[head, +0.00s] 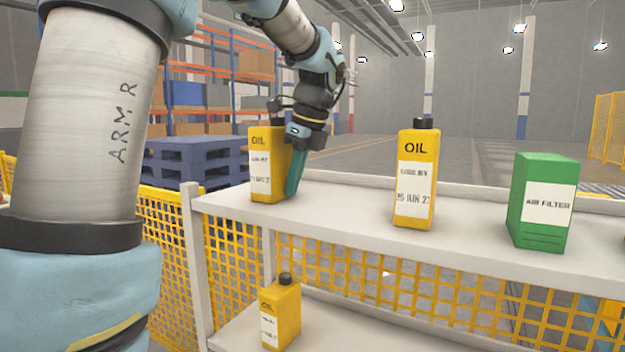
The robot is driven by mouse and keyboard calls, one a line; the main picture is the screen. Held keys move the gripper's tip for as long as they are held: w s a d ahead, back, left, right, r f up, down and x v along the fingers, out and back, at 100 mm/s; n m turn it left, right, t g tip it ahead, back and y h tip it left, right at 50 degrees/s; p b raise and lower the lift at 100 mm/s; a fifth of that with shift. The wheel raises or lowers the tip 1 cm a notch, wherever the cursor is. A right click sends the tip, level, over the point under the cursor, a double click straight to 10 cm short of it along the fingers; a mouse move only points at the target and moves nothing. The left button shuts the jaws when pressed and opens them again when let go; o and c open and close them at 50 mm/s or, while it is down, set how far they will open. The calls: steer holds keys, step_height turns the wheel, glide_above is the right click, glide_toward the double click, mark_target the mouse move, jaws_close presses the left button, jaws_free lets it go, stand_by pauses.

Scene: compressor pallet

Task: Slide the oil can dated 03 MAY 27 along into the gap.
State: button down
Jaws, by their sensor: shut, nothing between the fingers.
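A yellow oil can (264,178) with a dark cap stands upright at the left end of the upper shelf; its date is too blurred to read surely. A second oil can (413,178) stands upright mid-shelf; its date looks like a JUN date, partly unclear. A third, smaller-looking oil can (281,312) stands on the lower shelf, its date unreadable. My gripper (293,192) points down, shut and empty, its teal fingers against or just beside the left can's right side; I cannot tell if they touch. A wide gap lies between the two upper cans.
The upper shelf (335,212) has a low back rail and a bare stretch between the cans. A green air filter box (542,203) stands right of the middle can. A shelf post (196,262) is at the left end. Yellow mesh and blue pallets (190,160) stand behind.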

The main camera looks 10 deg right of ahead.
steer(key=shift+w+a+p, duration=0.5)
steer(key=shift+w+a, duration=0.8)
steer(key=shift+a, duration=0.05)
